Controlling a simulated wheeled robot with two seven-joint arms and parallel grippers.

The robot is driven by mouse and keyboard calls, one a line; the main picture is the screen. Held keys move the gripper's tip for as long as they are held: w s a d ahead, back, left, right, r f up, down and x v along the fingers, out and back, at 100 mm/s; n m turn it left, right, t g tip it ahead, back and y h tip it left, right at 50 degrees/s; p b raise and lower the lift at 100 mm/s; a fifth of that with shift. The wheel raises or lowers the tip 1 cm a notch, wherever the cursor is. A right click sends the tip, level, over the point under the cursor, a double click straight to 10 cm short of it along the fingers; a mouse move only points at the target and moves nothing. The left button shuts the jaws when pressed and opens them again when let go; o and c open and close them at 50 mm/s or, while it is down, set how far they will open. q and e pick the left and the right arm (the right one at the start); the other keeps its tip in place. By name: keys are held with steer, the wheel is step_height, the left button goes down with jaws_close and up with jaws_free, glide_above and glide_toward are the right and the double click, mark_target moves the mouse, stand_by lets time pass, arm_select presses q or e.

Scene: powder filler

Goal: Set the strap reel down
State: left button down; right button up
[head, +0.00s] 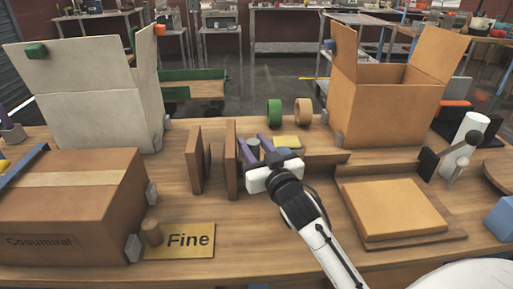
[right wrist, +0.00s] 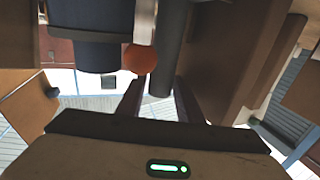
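Two upright rolls stand at the back middle of the table, a green one (head: 274,112) and a tan one (head: 303,113). I cannot tell which, if either, is the strap reel. My right gripper (head: 262,146) is low over the table, in front of the rolls and to the right of the brown upright boards. Its two fingers look apart. In the right wrist view the fingers (right wrist: 160,95) also stand apart, with a dark cylinder (right wrist: 172,50) and an orange round end (right wrist: 139,58) beyond them. No held thing is clear. My left gripper is not seen.
Brown upright boards (head: 231,160) stand close left of my right gripper. A yellow block (head: 287,141) lies just beyond it. Open boxes, white (head: 100,110) and orange (head: 380,110), stand behind.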

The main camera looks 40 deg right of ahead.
steer(key=v, duration=1.2)
steer(key=shift+r, duration=0.5)
